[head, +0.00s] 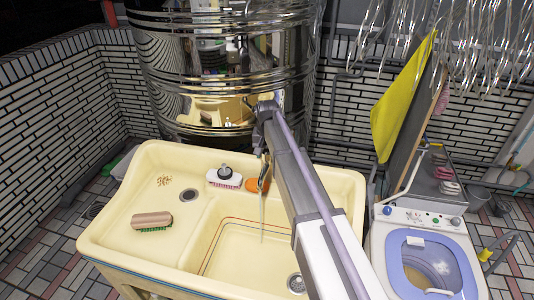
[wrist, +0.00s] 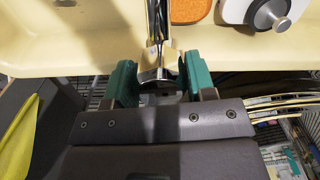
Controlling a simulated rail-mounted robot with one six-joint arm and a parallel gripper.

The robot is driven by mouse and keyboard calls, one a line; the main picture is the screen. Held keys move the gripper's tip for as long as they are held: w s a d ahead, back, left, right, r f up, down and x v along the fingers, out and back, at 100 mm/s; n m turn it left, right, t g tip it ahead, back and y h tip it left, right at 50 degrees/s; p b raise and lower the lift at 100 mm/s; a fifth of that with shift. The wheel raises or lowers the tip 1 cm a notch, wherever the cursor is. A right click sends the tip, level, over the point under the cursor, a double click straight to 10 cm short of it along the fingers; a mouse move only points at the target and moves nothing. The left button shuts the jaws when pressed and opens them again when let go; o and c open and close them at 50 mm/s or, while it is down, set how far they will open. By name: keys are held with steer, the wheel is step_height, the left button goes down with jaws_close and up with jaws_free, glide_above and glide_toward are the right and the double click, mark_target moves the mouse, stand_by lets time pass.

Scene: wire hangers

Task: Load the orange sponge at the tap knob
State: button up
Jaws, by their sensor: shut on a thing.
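The orange sponge (head: 257,186) lies on the back ledge of the cream sink, just beside the tap. Part of it also shows at the top of the wrist view (wrist: 190,10). The metal tap knob (wrist: 158,66) sits between the green fingers of my gripper (wrist: 160,82), which is shut on it. In the head view my gripper (head: 260,148) is small and partly hidden by my arm, above the tap at the back of the sink. The sponge is apart from my gripper.
A white brush with a dark knob (head: 225,174) lies left of the sponge. A brown brush with green bristles (head: 152,220) lies on the sink's left drainboard. A washing machine (head: 425,255) stands at right, a shiny metal tank (head: 220,75) behind. The sink basin (head: 232,250) is clear.

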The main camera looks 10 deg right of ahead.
steer(key=o, duration=0.9)
step_height(320, 180, up, 11)
steer(key=p, duration=1.1)
steer(key=shift+r, duration=0.1)
steer(key=shift+f, duration=0.2)
